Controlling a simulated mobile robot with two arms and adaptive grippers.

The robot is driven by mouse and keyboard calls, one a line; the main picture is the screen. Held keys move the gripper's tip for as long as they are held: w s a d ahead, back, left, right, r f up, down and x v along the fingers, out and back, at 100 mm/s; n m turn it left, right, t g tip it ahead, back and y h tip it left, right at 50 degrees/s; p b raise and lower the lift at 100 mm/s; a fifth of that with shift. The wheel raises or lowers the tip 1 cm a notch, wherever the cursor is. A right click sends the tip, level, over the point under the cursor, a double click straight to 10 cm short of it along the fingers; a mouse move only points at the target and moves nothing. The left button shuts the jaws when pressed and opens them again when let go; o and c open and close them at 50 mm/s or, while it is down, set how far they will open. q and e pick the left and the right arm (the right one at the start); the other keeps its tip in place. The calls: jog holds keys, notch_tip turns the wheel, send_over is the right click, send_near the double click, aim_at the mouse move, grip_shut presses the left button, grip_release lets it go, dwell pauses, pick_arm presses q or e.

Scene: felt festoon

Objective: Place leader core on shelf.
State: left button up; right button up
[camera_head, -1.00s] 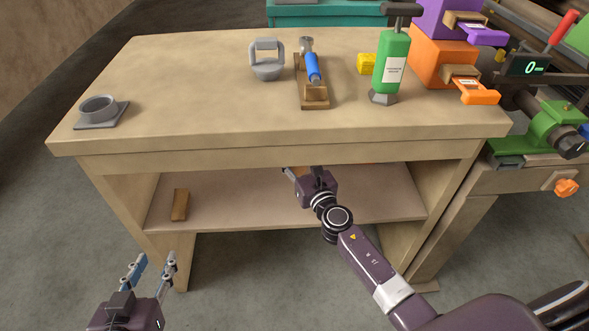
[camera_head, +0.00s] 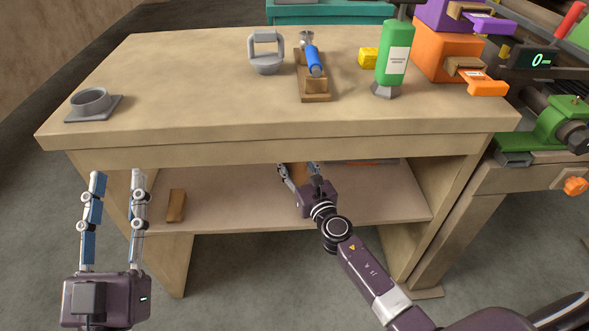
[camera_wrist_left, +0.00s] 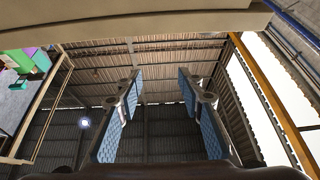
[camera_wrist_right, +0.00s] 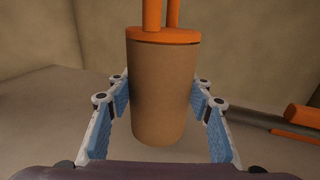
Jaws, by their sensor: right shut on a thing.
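The leader core seems to be the brown cylinder (camera_wrist_right: 160,90) with an orange cap and two orange rods in the right wrist view. My right gripper (camera_wrist_right: 160,105) has one blue-padded finger on each side of it and is shut on it. In the head view my right gripper (camera_head: 298,170) reaches under the bench top, over the lower shelf (camera_head: 240,207); the core is mostly hidden there. Whether its base touches the shelf, I cannot tell. My left gripper (camera_head: 118,178) is open and empty in front of the bench's left side; its spread fingers also show in the left wrist view (camera_wrist_left: 155,80).
A small brown block (camera_head: 176,205) stands on the shelf's left part. Orange rods (camera_wrist_right: 298,128) lie to the right of the core. The bench top (camera_head: 200,90) overhangs the shelf and carries a grey ring holder (camera_head: 90,102), a blue-handled tool (camera_head: 314,62) and a green bottle (camera_head: 392,60).

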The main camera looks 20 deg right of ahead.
pick_arm(q)
jog(key=s+r+t+h, duration=0.1)
jog(key=s+r+t, duration=0.2)
jog(key=s+r, duration=0.1)
jog(key=shift+s+a+r+b, duration=0.2)
jog(key=shift+r+b, duration=0.25)
jog(key=shift+r, duration=0.3)
pick_arm(e)
jog(key=shift+f, duration=0.65)
pick_arm(q)
jog(key=shift+s+r+t+h, duration=0.1)
jog(key=shift+t+h, duration=0.2)
jog(key=shift+t, duration=0.1)
pick_arm(e)
jog(key=o, duration=1.2)
jog(key=shift+f, duration=0.1)
pick_arm(q)
jog(key=shift+s+r, duration=0.1)
